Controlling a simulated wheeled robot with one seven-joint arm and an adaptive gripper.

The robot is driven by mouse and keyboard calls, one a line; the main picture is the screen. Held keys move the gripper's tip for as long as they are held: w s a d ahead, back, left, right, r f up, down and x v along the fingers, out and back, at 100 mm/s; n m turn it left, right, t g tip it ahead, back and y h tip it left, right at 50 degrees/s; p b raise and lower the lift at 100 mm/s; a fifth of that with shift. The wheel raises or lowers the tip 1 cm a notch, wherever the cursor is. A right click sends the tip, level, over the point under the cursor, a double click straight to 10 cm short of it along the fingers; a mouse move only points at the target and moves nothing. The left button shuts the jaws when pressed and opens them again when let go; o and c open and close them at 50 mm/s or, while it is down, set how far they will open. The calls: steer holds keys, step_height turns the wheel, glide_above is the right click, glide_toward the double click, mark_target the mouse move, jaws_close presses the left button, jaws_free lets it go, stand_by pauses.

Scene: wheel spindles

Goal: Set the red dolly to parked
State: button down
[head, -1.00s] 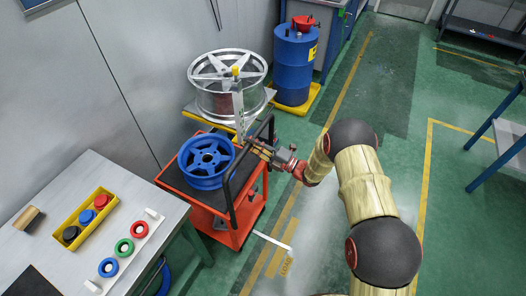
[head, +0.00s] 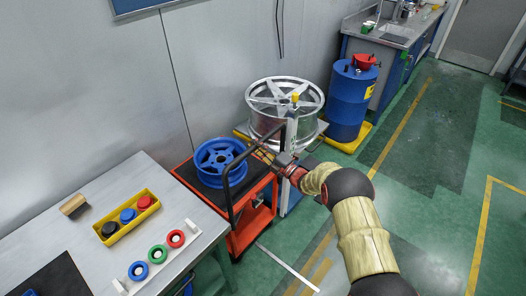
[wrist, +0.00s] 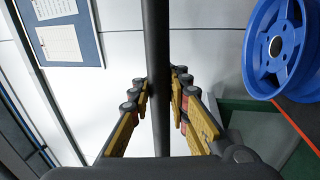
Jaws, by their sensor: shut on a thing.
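The red dolly (head: 258,228) stands between the workbench and the silver wheel. Its dark top carries a blue wheel rim (head: 219,160), lying flat. The dolly's black handle (head: 231,190) rises at its right side. My gripper (head: 264,154) reaches it from the right and is shut on the handle bar. In the wrist view the bar (wrist: 157,40) runs upright between the fingers of my gripper (wrist: 160,84), and the blue rim (wrist: 275,48) shows at the right. The dolly's wheels are mostly hidden.
A silver wheel (head: 284,116) sits behind, beside a yellow-topped post (head: 295,98). A blue drum (head: 350,98) stands on a yellow base. The workbench (head: 75,240) at the left holds a yellow tray (head: 112,238) and colored rings. Open green floor (head: 440,150) lies to the right.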

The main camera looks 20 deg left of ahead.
steer(key=shift+a+f, duration=0.4)
steer(key=c, duration=2.1)
jaws_free()
steer(key=o, duration=0.4)
steer(key=shift+w+r, duration=0.15)
steer(key=shift+r, duration=0.05)
steer(key=v, duration=1.2)
